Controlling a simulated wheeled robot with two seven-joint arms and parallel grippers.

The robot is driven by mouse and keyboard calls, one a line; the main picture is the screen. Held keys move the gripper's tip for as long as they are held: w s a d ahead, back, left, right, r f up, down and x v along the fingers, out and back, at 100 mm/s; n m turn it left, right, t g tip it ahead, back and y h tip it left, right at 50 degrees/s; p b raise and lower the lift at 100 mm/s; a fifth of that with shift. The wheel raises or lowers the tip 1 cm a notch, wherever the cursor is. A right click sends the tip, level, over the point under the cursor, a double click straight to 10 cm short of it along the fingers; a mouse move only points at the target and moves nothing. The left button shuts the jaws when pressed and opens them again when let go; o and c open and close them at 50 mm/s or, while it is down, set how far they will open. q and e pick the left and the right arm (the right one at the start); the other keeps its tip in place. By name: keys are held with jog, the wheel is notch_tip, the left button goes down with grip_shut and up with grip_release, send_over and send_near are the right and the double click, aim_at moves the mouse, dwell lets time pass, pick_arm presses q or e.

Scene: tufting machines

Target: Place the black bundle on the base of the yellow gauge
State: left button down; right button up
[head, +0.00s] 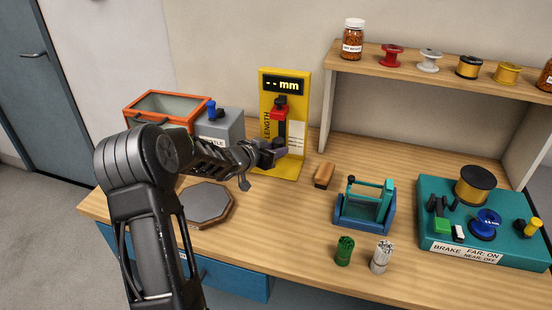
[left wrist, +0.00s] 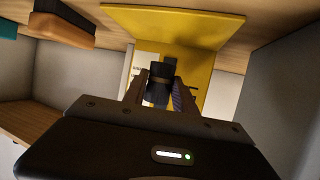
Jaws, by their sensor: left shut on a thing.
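The yellow gauge (head: 296,88) stands upright at the back of the bench. It has a "-- mm" display, a red and black slider (head: 279,112) and a flat yellow base (head: 286,172). My left gripper (head: 272,153) is in front of the gauge, over its base. In the left wrist view my left gripper (left wrist: 160,92) is shut on the black bundle (left wrist: 160,76), a short dark cylinder between the fingers. The gauge's yellow plate (left wrist: 205,70) and base (left wrist: 175,20) show behind it. In the head view the gripper largely hides the bundle. My right gripper is not in view.
A grey box (head: 226,128) and an orange-framed bin (head: 150,97) stand left of the gauge. A brown-topped brush (head: 323,175) lies to its right. Green (head: 345,251) and white (head: 381,257) bundles, a blue-green fixture (head: 364,212) and a teal brake board (head: 435,205) stand further right.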

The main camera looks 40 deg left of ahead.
pick_arm(q)
notch_tip(320, 180, down, 4)
jog(key=shift+r, duration=0.25)
jog(key=shift+w+a+f, duration=0.1)
jog(key=shift+w+f, duration=0.05)
jog(key=shift+w, duration=0.05)
jog(key=shift+f, duration=0.2)
jog(key=c, duration=1)
grip_release()
